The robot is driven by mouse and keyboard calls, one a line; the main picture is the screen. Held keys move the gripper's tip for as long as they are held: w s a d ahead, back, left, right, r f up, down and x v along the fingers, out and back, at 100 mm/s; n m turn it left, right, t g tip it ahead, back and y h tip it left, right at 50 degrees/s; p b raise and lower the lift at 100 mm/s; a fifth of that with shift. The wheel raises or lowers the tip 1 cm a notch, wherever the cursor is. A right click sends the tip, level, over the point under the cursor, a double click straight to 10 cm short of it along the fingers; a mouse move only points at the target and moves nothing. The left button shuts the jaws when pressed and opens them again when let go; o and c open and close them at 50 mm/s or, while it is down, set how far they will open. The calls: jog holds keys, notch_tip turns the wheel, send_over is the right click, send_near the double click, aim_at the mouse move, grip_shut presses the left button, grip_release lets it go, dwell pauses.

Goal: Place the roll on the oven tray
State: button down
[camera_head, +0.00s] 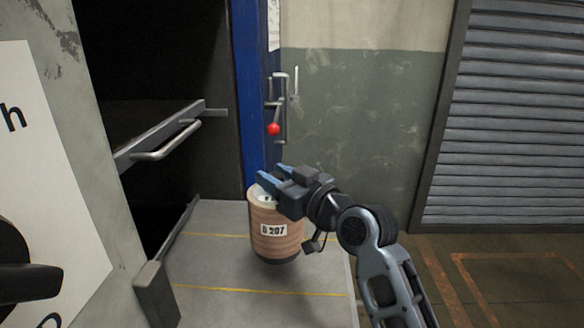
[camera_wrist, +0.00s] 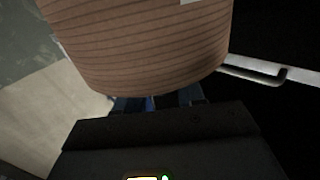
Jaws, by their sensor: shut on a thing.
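The roll (camera_head: 276,241) is a ribbed brown cylinder with a dark bottom band and a white label reading "207" after a letter. My gripper (camera_head: 266,177) is shut on its top end, and the roll hangs upright below the blue fingers. I cannot tell whether its bottom touches the grey surface under it. In the wrist view the roll (camera_wrist: 140,45) fills the upper middle, just beyond the finger bases (camera_wrist: 160,102); the fingertips are hidden. The oven tray (camera_head: 170,118) is a flat metal shelf with a bar handle, sticking out of the dark oven left of the roll.
A grey platform (camera_head: 215,270) with yellow lines lies below. A blue post (camera_head: 247,90) and a red-knobbed lever (camera_head: 273,128) stand behind the gripper. A lower metal rail (camera_head: 172,240) and a panel (camera_head: 50,150) are at left. A shutter (camera_head: 515,120) is at right.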

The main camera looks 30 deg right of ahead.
jog(key=shift+f, duration=1.8)
jog(key=shift+f+b, duration=0.2)
jog(key=shift+b, duration=0.2)
jog(key=c, duration=0.7)
grip_release()
jog(key=shift+a+f, duration=0.1)
jog(key=shift+f, duration=0.05)
jog(key=shift+r, duration=0.2)
jog(key=s, duration=0.4)
jog(key=s+d+b, duration=0.1)
jog(key=s, duration=0.3)
jog(key=s+d, duration=0.1)
jog(key=s, duration=0.2)
jog(key=shift+s, duration=0.4)
jog(key=shift+f, duration=0.15)
